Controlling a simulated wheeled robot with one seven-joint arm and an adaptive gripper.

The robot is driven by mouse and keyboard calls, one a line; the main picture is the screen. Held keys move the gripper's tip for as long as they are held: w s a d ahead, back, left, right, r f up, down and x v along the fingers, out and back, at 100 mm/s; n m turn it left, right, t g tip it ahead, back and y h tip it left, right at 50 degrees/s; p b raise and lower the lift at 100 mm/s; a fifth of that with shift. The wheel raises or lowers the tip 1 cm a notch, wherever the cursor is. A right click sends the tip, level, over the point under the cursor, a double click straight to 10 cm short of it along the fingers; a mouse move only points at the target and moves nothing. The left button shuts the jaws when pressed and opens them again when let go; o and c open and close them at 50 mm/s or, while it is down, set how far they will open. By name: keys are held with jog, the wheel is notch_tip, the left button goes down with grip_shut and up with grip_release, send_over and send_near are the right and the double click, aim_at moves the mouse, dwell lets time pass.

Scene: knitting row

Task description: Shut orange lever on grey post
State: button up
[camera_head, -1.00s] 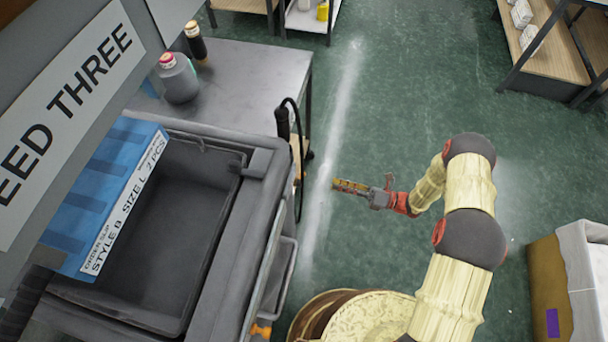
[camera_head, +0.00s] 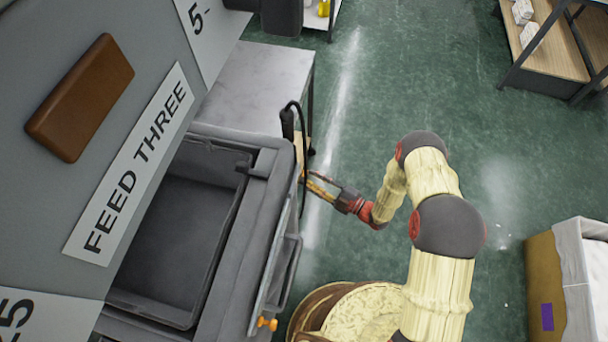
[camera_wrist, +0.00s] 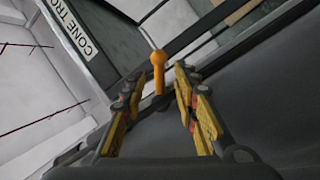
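An orange lever (camera_wrist: 158,75) with a round knob stands up in the middle of the wrist view. It sits between the two yellow-padded fingers of my gripper (camera_wrist: 165,105), with a gap on each side. The fingers are open and seem not to touch it. In the head view my gripper (camera_head: 318,187) is open beside the right side of the grey machine. An orange knob (camera_head: 267,323) shows low on the machine there; I cannot tell whether it is the same lever. I cannot make out the grey post for certain.
The machine's dark bin (camera_head: 180,235) and a panel labelled FEED THREE (camera_head: 130,165) fill the left. A black hose (camera_head: 303,140) hangs near my gripper. A grey table (camera_head: 262,85) stands behind. Green floor is open to the right, up to a box (camera_head: 548,280).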

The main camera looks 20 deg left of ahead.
aim_at(304, 175)
jog(key=shift+b+x, duration=0.35)
jog(key=shift+x, duration=1.75)
jog(key=shift+c, duration=0.2)
jog(key=c, duration=0.7)
grip_shut()
